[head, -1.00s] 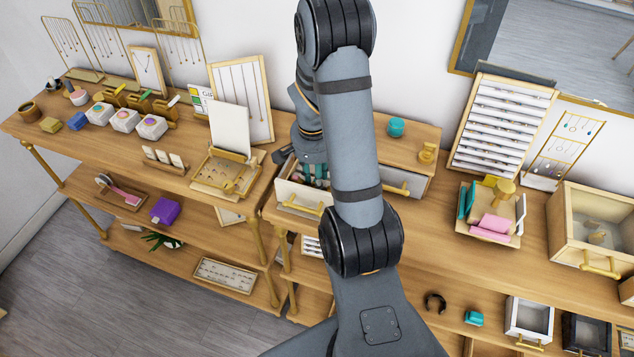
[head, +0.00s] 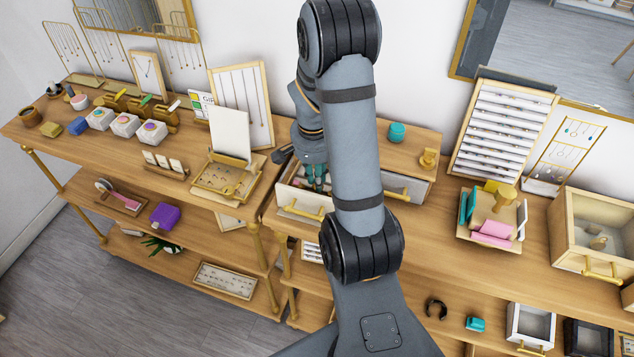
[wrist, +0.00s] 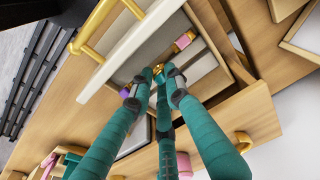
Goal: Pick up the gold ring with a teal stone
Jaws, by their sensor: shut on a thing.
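My gripper (wrist: 158,80) has teal fingers that reach down into an open drawer (wrist: 127,42). In the wrist view, the fingertips are drawn together on a small gold ring (wrist: 158,69). The fingers hide much of the ring, and I cannot make out its stone. In the head view, the gripper (head: 316,182) is over the inside of the same pulled-out drawer (head: 295,207), partly hidden by my arm.
A purple piece (wrist: 125,92) and a gold-and-pink piece (wrist: 185,41) lie in the drawer close to the fingers. The drawer walls are close around. A teal round box (head: 397,132) stands on the cabinet top. A jewellery tray (head: 207,184) stands to the left.

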